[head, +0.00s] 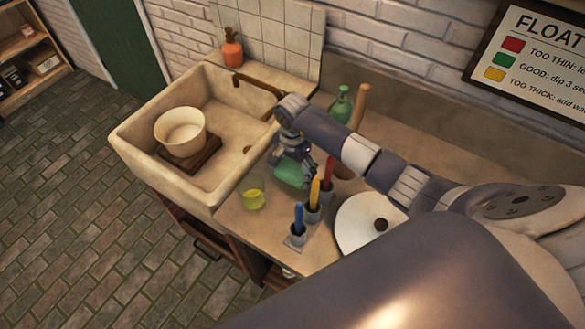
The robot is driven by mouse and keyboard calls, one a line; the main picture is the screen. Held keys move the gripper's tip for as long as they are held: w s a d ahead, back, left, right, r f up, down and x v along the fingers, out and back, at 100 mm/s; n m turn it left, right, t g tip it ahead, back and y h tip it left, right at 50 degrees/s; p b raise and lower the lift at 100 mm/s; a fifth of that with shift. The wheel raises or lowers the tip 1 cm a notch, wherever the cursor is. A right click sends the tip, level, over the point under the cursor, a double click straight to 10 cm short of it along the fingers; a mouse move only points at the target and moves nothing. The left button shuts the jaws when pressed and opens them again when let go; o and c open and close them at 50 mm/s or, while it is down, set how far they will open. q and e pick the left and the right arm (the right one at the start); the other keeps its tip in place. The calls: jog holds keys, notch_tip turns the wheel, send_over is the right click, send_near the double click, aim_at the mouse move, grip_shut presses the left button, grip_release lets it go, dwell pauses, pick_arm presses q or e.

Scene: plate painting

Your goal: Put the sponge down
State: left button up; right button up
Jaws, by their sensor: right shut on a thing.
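The sponge (289,176) appears as a green block at the right gripper's fingertips, over the worktop just right of the sink. My right gripper (293,162) points down and is shut on it. The fingers hide part of the sponge. I cannot tell whether its underside touches the worktop (262,227). My left gripper is not in view.
A yellow glass (252,194) stands left of the sponge. Blue (298,220), yellow (314,193) and red (328,174) handled tools stand in small holders close by. A white disc (362,222) lies to the right. The sink (137,136) holds a cream pot (181,130).

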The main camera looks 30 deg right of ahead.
jog(key=shift+f, duration=0.1)
jog(key=o, duration=1)
